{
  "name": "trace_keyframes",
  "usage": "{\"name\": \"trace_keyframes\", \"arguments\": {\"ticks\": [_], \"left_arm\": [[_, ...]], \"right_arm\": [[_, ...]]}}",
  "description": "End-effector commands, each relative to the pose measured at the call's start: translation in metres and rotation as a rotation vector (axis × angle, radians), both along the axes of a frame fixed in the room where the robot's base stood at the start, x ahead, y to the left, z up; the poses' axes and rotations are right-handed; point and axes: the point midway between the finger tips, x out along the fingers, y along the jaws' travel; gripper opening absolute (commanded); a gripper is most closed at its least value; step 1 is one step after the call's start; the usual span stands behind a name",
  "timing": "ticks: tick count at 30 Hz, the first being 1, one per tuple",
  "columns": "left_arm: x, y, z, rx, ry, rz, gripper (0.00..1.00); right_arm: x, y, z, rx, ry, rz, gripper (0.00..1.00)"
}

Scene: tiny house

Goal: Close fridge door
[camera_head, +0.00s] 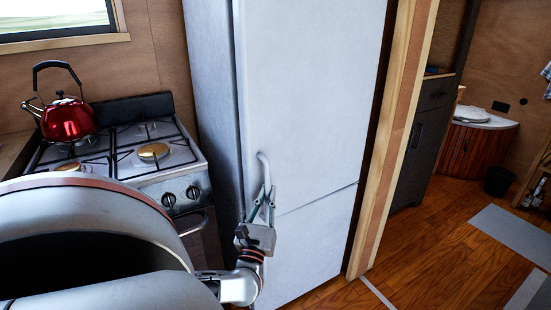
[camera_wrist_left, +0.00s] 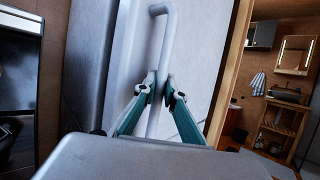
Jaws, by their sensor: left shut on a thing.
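The fridge (camera_head: 210,95) is tall and pale grey, standing in the middle of the head view. Its upper door (camera_head: 310,90) faces me, with a dark line along its left edge; I cannot tell for sure how far it stands open. A slanting seam separates it from the lower door (camera_head: 315,240). The curved handle (camera_head: 263,164) is near the upper door's lower left corner and also shows in the left wrist view (camera_wrist_left: 169,30). My left gripper (camera_head: 264,192) is shut on the handle's lower part, one finger on each side. My right gripper is not in view.
A stove (camera_head: 165,165) with a red kettle (camera_head: 68,118) stands left of the fridge. A wooden post (camera_head: 395,140) rises just right of it. Beyond are a dark cabinet (camera_head: 421,140) and open wooden floor (camera_head: 430,250) with grey mats.

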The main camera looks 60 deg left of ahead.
Motion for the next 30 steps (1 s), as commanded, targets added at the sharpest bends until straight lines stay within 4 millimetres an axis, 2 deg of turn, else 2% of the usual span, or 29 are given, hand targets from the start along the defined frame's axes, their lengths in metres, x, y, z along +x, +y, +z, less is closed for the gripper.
{"name": "trace_keyframes", "arguments": {"ticks": [3,9,24,25,27,30], "left_arm": [[-0.001,0.013,0.0,0.001,0.001,0.002,0.0],[-0.001,0.024,0.0,0.0,0.0,0.001,0.0],[-0.002,0.033,0.001,-0.003,-0.005,0.011,0.0],[-0.002,0.033,0.002,-0.003,-0.005,0.011,0.12],[-0.001,0.033,0.002,-0.002,-0.004,0.01,0.28],[-0.001,0.032,0.001,-0.002,-0.004,0.008,0.28]], "right_arm": [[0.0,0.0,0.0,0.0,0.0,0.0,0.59],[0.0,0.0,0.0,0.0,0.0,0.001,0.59],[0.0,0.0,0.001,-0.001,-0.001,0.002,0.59],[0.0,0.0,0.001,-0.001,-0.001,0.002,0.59],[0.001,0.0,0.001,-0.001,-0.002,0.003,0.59],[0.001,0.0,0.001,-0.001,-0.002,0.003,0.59]]}}
